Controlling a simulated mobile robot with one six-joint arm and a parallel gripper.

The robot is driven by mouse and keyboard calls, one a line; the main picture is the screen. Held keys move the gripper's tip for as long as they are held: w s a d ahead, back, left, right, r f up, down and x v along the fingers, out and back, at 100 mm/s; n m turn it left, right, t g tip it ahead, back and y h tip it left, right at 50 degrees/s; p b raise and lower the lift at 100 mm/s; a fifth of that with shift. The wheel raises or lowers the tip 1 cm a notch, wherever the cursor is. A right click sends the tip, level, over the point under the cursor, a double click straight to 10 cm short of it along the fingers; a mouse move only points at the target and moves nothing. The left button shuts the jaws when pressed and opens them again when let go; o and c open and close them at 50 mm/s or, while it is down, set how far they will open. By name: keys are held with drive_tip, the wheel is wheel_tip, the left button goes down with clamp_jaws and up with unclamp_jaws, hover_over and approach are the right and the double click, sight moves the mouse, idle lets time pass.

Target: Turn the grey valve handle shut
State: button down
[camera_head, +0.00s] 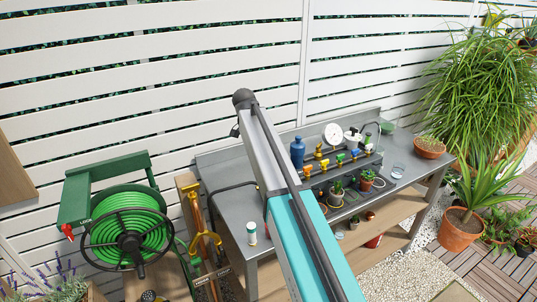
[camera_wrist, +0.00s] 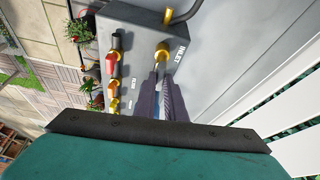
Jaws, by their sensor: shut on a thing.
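In the wrist view my gripper (camera_wrist: 163,82) reaches to a brass fitting (camera_wrist: 162,50) beside the word INLET on a grey panel (camera_wrist: 200,75). Its two fingers are close together and closed on the valve handle at this fitting. The fingers hide most of the handle, so its colour and angle cannot be made out. A dark bent pipe (camera_wrist: 186,14) leads to the panel beyond the fitting. In the head view my arm covers the gripper and this part of the bench.
Other valves stand in a row left of my fingers, one with a red handle (camera_wrist: 112,62). In the head view the metal bench (camera_head: 232,207) carries a blue bottle (camera_head: 297,152), a white gauge (camera_head: 332,134) and small pots. A green hose reel (camera_head: 125,232) stands at left.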

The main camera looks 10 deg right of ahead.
drive_tip(key=shift+w+a+m+g, duration=0.1)
drive_tip(key=shift+m+g, duration=0.2)
drive_tip(key=shift+m, duration=0.3)
drive_tip(key=c, duration=1.8)
unclamp_jaws()
drive_tip(key=shift+r, duration=0.15)
drive_tip(key=b+v, duration=0.3)
drive_tip(key=v, duration=1)
drive_tip(key=shift+a+r, duration=0.2)
